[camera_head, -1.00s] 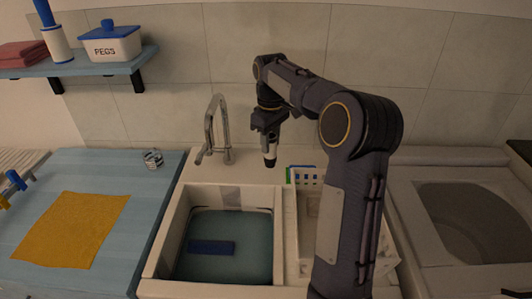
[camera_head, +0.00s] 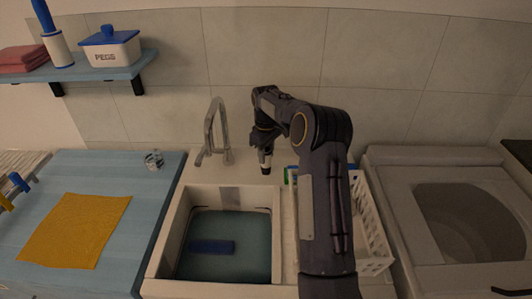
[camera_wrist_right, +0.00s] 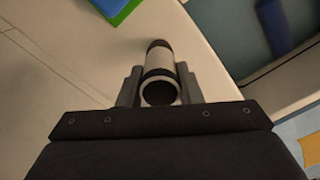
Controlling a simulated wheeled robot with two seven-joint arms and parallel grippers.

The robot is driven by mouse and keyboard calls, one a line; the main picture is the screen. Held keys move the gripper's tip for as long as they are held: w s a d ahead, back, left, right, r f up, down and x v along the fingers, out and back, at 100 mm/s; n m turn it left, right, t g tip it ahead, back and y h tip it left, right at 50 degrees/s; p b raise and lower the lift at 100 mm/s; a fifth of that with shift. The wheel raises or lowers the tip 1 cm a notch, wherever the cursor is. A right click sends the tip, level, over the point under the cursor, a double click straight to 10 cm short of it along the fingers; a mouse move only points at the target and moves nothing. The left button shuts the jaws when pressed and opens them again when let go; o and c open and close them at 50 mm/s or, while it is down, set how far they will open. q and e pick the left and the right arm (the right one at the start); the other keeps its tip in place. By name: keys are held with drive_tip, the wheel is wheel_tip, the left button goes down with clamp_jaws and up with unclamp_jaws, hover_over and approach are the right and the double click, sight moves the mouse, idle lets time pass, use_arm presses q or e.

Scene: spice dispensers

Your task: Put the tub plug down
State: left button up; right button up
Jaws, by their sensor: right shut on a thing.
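The tub plug (camera_head: 265,161) is a short pale cylinder with a dark end. My right gripper (camera_head: 264,148) is shut on it and holds it upright, dark end down, over the counter strip behind the sink, right of the tap. In the right wrist view, the plug (camera_wrist_right: 160,62) sits between the two fingers, its open round end towards the camera. I cannot tell whether its dark end touches the counter. My left gripper is not in view.
The sink (camera_head: 277,235) holds water and a dark blue block (camera_head: 212,247). The tap (camera_head: 224,135) stands left of my gripper. A white basket (camera_head: 372,235) is partly behind my right arm. A green and blue item (camera_wrist_right: 115,8) lies near the plug.

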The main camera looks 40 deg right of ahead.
drive_tip(key=o, duration=0.9)
drive_tip(key=shift+f, duration=0.1)
